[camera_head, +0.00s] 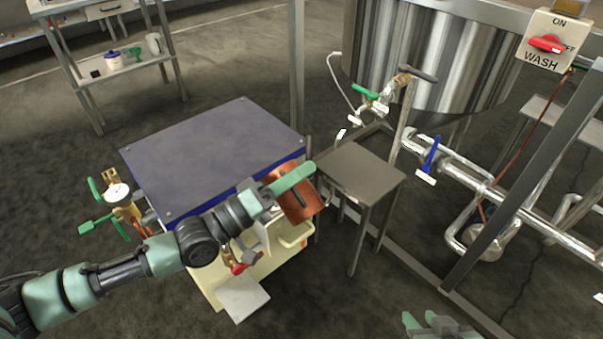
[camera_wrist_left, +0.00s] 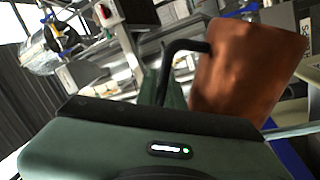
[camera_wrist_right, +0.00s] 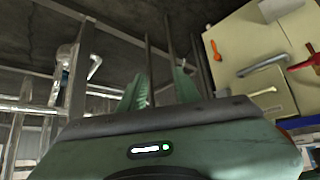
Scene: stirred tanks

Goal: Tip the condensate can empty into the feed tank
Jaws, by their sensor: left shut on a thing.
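The condensate can looks to be the copper can (camera_head: 304,206), with a dark handle. My left gripper (camera_head: 294,180) is shut on the handle, and the can hangs tilted beside the front right corner of the blue-topped cream cabinet. The can (camera_wrist_left: 247,70) and its dark handle (camera_wrist_left: 183,47) also show in the left wrist view. I cannot see inside the can. A large steel tank (camera_head: 430,60) stands at the upper right; I cannot tell whether it is the feed tank. My right gripper (camera_head: 430,325) is low at the bottom edge, open and empty, with its fingers apart in the right wrist view (camera_wrist_right: 160,85).
The blue-topped cabinet (camera_head: 210,150) has valves at its left side. A small grey stand (camera_head: 360,168) is just right of the can. Steel pipes with a blue-handled valve (camera_head: 431,155) and a post stand at the right. A wash switch box (camera_head: 550,42) is at upper right.

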